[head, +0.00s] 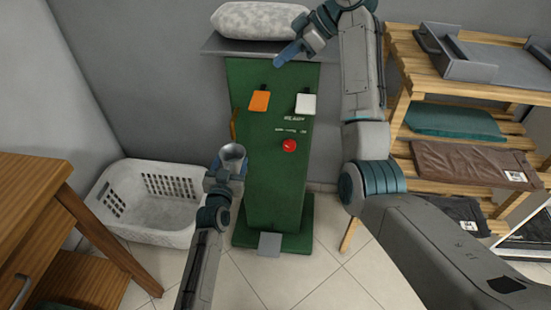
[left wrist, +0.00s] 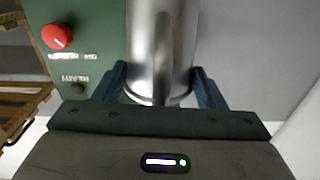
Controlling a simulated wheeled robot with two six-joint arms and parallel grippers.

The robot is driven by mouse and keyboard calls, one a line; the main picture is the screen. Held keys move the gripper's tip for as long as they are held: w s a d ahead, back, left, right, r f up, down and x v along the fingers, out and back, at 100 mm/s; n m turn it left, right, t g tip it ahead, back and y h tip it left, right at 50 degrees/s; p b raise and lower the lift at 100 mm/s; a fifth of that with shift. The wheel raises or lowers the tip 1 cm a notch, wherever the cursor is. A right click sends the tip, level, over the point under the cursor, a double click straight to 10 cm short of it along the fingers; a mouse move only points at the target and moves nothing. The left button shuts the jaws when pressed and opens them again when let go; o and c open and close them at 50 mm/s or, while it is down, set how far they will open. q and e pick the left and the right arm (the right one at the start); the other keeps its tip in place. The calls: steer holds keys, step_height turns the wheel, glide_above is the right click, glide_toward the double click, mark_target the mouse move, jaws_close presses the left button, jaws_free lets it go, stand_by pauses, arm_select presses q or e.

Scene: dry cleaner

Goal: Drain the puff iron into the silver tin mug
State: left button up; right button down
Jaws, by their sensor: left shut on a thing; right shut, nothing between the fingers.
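The puff iron is a green column (head: 265,190) with a pale padded puff (head: 258,20) on top. Its front has an orange switch (head: 259,100), a white switch (head: 305,103) and a red knob (head: 289,145); the knob also shows in the left wrist view (left wrist: 57,37). My left gripper (head: 229,170) is shut on the silver tin mug (head: 233,152), held by the column's left side. The mug (left wrist: 162,45) fills the space between the fingers in the left wrist view. My right gripper (head: 283,57) is shut and empty, above the switches near the puff. I see no liquid.
A white laundry basket (head: 150,235) stands on the floor left of the column. A wooden table (head: 35,205) is at the near left. A wooden shelf rack (head: 400,50) with folded clothes stands at the right. A grey pedal (head: 270,244) sits at the column's foot.

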arm_select(q)
steer(key=s+b, duration=0.2)
steer(key=s, duration=0.5)
steer(key=shift+a+f, duration=0.15)
steer(key=shift+f, duration=0.15)
stand_by(0.3)
stand_by(0.4)
